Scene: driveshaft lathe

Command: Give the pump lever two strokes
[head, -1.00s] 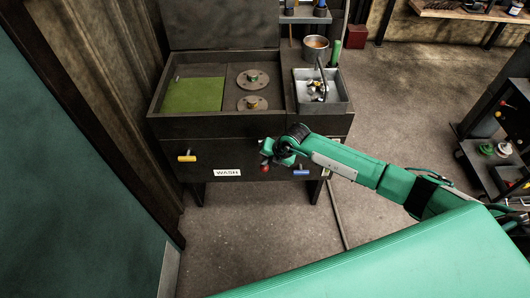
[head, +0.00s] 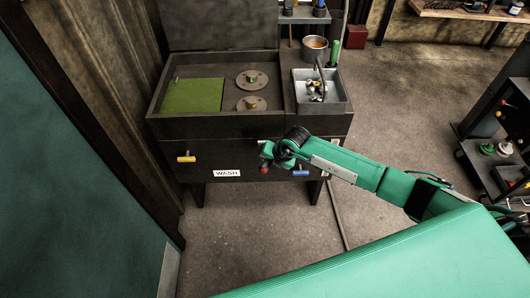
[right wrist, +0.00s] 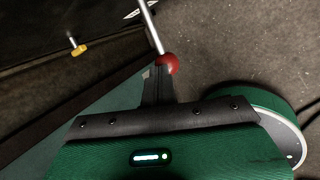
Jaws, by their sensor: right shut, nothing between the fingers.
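The pump lever is a metal rod with a red ball knob (right wrist: 168,64), seen in the right wrist view just beyond my fingertips. In the head view the red knob (head: 264,170) shows at the front of the dark wash cabinet, beside my gripper; most of the rod is hidden there. My right gripper (head: 266,158) is shut and empty, right by the knob. In the right wrist view its closed fingers (right wrist: 157,75) overlap the knob's left edge; I cannot tell whether they touch it. My left gripper is out of view.
The wash cabinet (head: 225,128) has a yellow handle (head: 186,157) and a blue handle (head: 301,171) on its front. A dark shelf cart (head: 490,160) stands at right. The floor below is clear.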

